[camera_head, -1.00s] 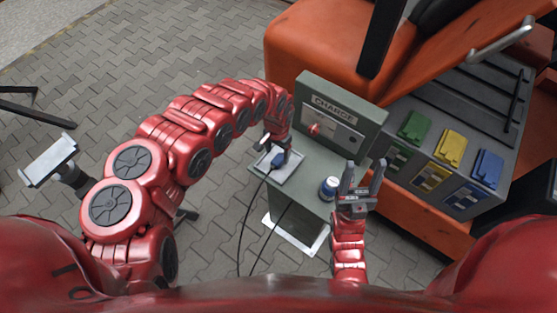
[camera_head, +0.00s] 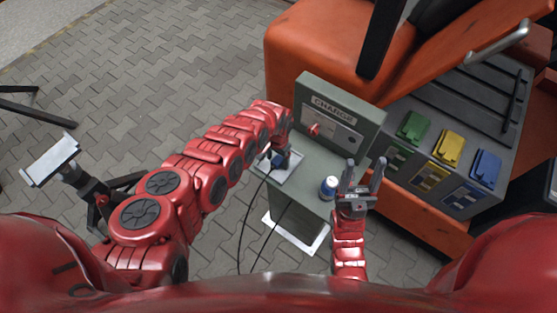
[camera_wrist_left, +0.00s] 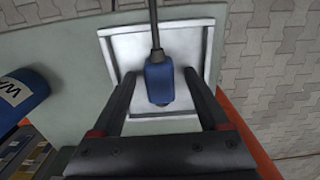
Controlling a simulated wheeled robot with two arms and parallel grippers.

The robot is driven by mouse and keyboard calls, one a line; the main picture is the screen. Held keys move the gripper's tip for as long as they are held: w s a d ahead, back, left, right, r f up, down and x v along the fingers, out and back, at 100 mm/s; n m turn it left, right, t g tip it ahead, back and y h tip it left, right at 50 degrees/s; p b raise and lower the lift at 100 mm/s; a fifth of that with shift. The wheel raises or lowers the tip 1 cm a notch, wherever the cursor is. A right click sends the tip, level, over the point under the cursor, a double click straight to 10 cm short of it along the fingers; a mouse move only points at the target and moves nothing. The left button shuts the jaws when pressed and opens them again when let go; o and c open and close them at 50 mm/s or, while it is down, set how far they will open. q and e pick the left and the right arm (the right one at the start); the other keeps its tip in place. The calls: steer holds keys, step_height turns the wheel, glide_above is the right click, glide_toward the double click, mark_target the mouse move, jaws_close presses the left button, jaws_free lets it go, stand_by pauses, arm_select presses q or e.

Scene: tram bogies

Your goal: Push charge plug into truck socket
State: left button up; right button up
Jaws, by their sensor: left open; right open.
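The blue charge plug (camera_wrist_left: 159,82) with its black cable lies on a pale tray (camera_wrist_left: 205,32). In the head view the plug (camera_head: 278,160) is partly covered by my left gripper (camera_head: 275,163). In the left wrist view, the open fingers of my left gripper (camera_wrist_left: 163,95) stand on either side of the plug, with gaps between. The truck (camera_head: 310,45) is orange, behind the grey CHARGE box (camera_head: 338,110). I cannot make out which part is the socket. My right gripper (camera_head: 361,180) is open and empty, fingers pointing up, beside a blue-and-white can.
The can (camera_head: 328,187) stands on the grey-green stand (camera_head: 310,180); it also shows in the left wrist view (camera_wrist_left: 20,95). A red knob (camera_head: 314,130) is on the CHARGE box. Green, yellow and blue blocks (camera_head: 450,148) are at right. Paving at left is mostly clear.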

arm_select(q)
jaws_close()
stand_by(0.3)
steer(key=shift+r, duration=0.1)
